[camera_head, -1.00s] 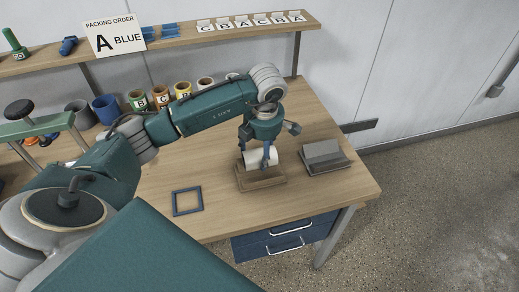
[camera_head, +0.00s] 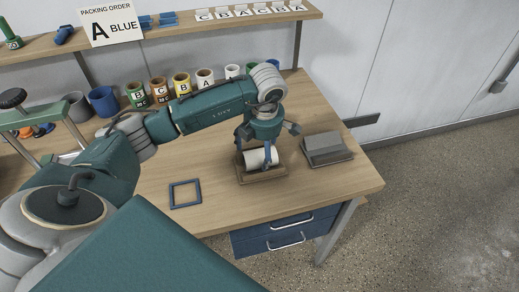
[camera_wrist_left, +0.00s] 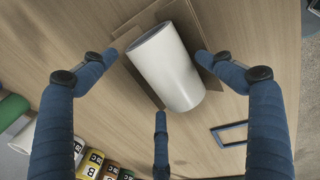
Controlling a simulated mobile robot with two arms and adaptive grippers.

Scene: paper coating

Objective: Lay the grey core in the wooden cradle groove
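The core (camera_head: 257,159), a pale grey-white hollow roll, lies on its side in the wooden cradle (camera_head: 265,179) near the table's front right. In the left wrist view the core (camera_wrist_left: 168,70) lies across the middle, over the brown cradle (camera_wrist_left: 143,20). My left gripper (camera_head: 258,152) is right above the core, its blue fingers around it. In the left wrist view the fingertips (camera_wrist_left: 157,62) stand spread, with small gaps to the core's sides, so the gripper looks open. The groove under the core is mostly hidden. My right gripper is not in view.
A grey block on a base (camera_head: 325,147) stands close right of the cradle. A blue square frame (camera_head: 185,194) lies flat to the left. Several labelled cups (camera_head: 159,88) line the back. A shelf (camera_head: 220,27) with cards runs above. The front table edge is near the cradle.

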